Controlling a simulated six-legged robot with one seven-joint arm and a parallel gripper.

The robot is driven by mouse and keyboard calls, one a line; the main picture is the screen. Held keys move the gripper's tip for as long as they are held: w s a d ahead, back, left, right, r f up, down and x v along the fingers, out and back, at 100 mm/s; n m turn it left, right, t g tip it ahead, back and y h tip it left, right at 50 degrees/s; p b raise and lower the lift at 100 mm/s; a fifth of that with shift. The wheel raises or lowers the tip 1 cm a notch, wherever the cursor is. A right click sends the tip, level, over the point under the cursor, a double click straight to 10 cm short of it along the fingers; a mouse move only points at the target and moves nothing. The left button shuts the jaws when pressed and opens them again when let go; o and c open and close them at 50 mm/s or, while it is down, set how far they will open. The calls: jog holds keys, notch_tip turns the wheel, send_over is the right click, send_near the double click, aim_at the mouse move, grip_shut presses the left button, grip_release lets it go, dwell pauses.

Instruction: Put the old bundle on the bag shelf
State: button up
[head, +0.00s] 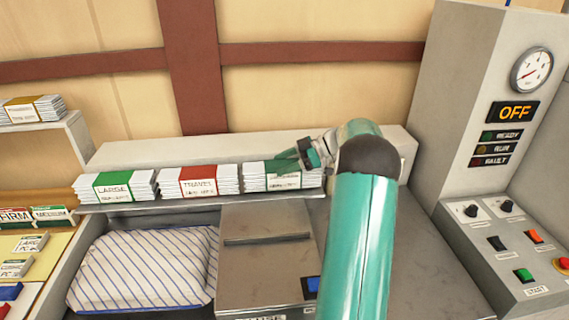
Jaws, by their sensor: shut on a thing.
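My gripper (306,155) is at the right end of the bag shelf (130,205), shut on the rear edge of a white bundle with a green band (284,178). I take this to be the old bundle; its label is too small to read. It sits at shelf level, right of the red-banded TRAVEL bundle (198,181) and the green-banded LARGE bundle (113,187). I cannot tell whether its full weight rests on the shelf. My arm hides the area just right of it.
A yellow-banded bundle (33,110) lies on a raised shelf at far left. A striped pillow (145,265) lies below the bag shelf, beside a metal box (265,255). A control panel (505,150) reading OFF stands at right. Label stacks (30,243) lie at left.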

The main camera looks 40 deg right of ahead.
jog(key=shift+f, duration=0.15)
jog(key=o, duration=1.3)
